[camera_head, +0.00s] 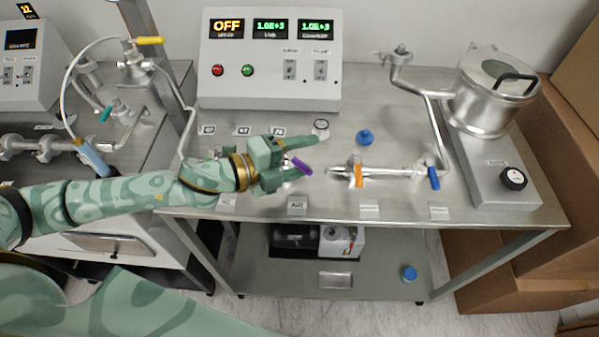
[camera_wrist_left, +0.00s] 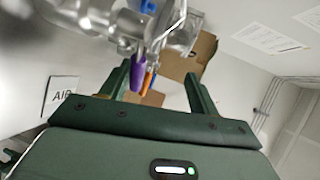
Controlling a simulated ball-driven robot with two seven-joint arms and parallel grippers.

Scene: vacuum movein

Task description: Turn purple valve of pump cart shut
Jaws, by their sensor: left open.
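The purple valve handle (camera_head: 301,165) sits on the metal piping above the cart top, right at my left gripper (camera_head: 292,160). In the left wrist view the purple handle (camera_wrist_left: 137,75) points down between the two spread fingers of my left gripper (camera_wrist_left: 160,80), nearer the left finger. The gripper is open; I cannot tell whether a finger touches the handle. An orange valve handle (camera_head: 358,174) and a blue valve handle (camera_head: 433,178) are farther right on the same pipe. My right gripper is not in view; a patterned arm part shows at the bottom left of the head view.
The cart top (camera_head: 330,208) carries a control box (camera_head: 270,90) at the back and a metal pot (camera_head: 492,95) at the right. A blue knob (camera_head: 365,137) stands behind the pipe. Cardboard boxes (camera_head: 575,140) stand right. An AIR label (camera_head: 297,205) lies at the front edge.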

